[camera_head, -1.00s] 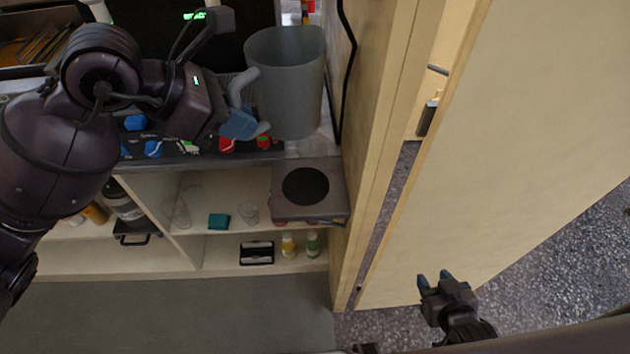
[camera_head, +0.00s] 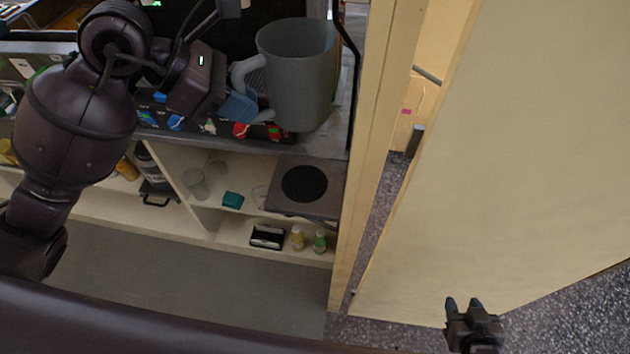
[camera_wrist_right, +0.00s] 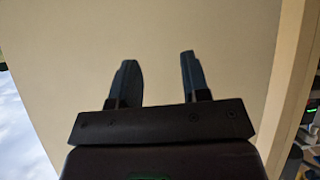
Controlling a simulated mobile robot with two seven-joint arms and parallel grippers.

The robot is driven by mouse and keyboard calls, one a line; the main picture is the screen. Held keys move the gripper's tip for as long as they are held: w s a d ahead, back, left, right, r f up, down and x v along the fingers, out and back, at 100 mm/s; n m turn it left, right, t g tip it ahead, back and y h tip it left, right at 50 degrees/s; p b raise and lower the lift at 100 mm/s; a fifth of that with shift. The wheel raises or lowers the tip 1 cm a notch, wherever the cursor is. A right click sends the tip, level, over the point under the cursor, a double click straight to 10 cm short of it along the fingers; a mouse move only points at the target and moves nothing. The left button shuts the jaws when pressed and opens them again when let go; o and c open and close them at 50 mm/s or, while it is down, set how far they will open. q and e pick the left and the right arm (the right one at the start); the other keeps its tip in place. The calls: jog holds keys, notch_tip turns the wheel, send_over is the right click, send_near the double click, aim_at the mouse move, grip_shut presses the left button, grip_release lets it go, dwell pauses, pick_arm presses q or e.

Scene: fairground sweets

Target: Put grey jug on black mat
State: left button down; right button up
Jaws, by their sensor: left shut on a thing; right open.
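The grey jug (camera_head: 300,85) is large and upright, its open top facing up, in front of the right end of the counter in the head view. My left gripper (camera_head: 240,106) has its blue fingers shut on the jug's handle. A gap between the jug and the counter is hard to judge. A round black disc (camera_head: 304,184) lies on a grey square slab below the jug; I cannot tell whether it is the black mat. My right gripper (camera_head: 463,304) is open and empty at lower right; it also shows in the right wrist view (camera_wrist_right: 157,80).
Shelves below hold a teal block (camera_head: 233,200), glasses and small bottles (camera_head: 298,238). A pale wooden panel (camera_head: 490,170) stands at right. The grey floor (camera_head: 190,270) in front is clear.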

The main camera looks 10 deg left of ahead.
pick_arm(q)
jog(key=shift+f, duration=0.5)
notch_tip(320, 180, down, 19)
jog(key=shift+f+b, duration=0.1)
jog(key=shift+b, duration=1.1)
jog(key=shift+s+f, duration=0.1)
jog(key=shift+f, duration=0.05)
jog(key=c, duration=1.1)
grip_release()
